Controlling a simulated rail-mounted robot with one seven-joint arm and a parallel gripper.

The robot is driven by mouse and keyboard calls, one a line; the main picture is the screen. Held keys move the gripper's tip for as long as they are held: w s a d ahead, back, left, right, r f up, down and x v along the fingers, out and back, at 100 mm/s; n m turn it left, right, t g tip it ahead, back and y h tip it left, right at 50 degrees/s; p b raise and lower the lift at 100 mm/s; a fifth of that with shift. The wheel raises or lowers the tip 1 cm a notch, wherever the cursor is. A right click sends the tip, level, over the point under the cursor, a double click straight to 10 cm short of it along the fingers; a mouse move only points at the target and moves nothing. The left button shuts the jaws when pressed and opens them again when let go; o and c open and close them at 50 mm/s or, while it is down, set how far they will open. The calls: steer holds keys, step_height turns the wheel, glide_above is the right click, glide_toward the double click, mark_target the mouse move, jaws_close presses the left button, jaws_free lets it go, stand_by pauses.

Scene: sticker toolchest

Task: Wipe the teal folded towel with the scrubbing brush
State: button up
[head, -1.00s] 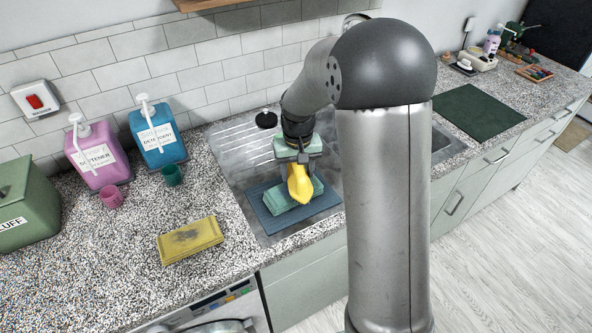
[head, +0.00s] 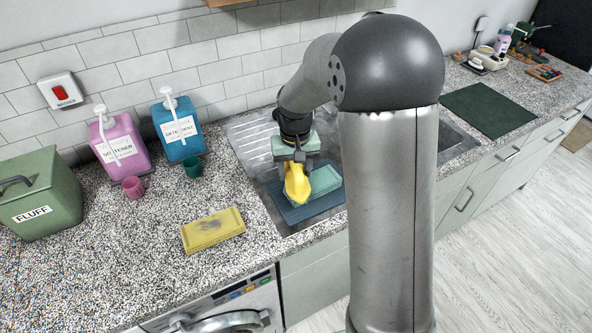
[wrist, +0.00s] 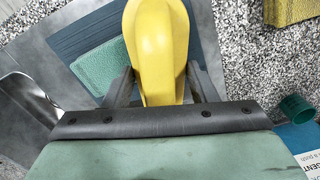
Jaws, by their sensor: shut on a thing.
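My gripper (head: 296,160) is shut on the yellow scrubbing brush (head: 297,186) and points down over the blue mat. The brush also fills the top middle of the wrist view (wrist: 158,45), between the two dark fingers (wrist: 158,88). The teal folded towel (head: 329,197) lies on the mat, just right of and partly behind the brush in the head view. In the wrist view the towel (wrist: 102,68) shows left of the brush, partly covered by it. I cannot tell whether the brush touches the towel; its underside is hidden.
The ribbed blue mat (head: 292,216) lies on the metal sink surface. A stained yellow folded cloth (head: 213,231) is on the speckled counter to the left. Pink (head: 121,150) and blue (head: 178,128) dispensers, small cups and a green FLUFF bin (head: 38,195) stand further left.

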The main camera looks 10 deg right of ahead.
steer(key=shift+d+r, duration=0.25)
steer(key=shift+r, duration=0.7)
steer(key=shift+r+p, duration=1.8)
steer(key=shift+r, duration=0.7)
